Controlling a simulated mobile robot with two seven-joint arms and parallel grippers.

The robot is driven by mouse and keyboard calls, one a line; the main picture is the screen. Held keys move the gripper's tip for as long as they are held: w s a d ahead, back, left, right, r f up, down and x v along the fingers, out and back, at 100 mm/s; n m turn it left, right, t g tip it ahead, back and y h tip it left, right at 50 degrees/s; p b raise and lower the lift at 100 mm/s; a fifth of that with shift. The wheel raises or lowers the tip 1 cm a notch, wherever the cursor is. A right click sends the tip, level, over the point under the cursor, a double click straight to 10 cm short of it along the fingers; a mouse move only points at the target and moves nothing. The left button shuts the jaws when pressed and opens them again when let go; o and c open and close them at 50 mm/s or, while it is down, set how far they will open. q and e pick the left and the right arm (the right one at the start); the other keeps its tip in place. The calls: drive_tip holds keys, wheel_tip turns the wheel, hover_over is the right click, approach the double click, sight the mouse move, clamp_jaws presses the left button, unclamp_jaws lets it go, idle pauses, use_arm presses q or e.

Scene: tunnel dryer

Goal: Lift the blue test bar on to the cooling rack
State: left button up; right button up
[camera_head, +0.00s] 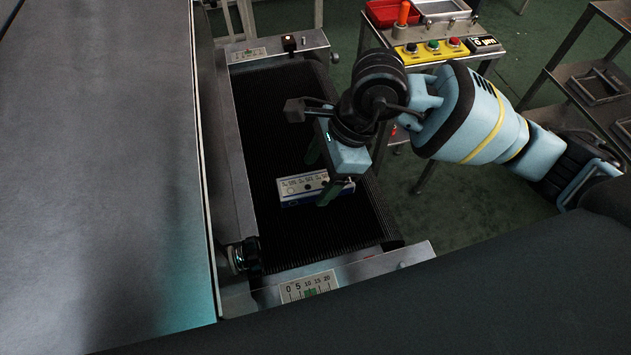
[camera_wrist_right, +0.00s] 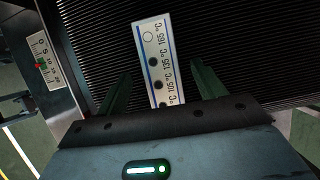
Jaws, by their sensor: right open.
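The blue test bar (camera_head: 302,189) lies on the dark belt. It has a white top face with round spots and blue sides. In the right wrist view the bar (camera_wrist_right: 152,50) shows temperature marks, and its near end is hidden behind my gripper's body. My right gripper (camera_head: 319,181) is open above the belt at the bar's right part. In the wrist view its two green fingers (camera_wrist_right: 161,76) stand apart on either side of the bar, with gaps. I cannot tell which of the metal racks is the cooling rack; a shelved metal rack (camera_head: 573,83) stands at the far right. My left gripper is not in view.
The belt (camera_head: 262,120) runs between metal side rails, with a scale plate (camera_head: 309,285) at its near end. A large grey panel (camera_head: 100,160) fills the left. A cart with a yellow button panel (camera_head: 432,50) and a red bin (camera_head: 384,14) stands behind my right arm.

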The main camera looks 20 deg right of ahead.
drive_tip(key=shift+x, duration=1.15)
drive_tip(key=c, duration=1.1)
drive_tip(key=shift+r, duration=0.15)
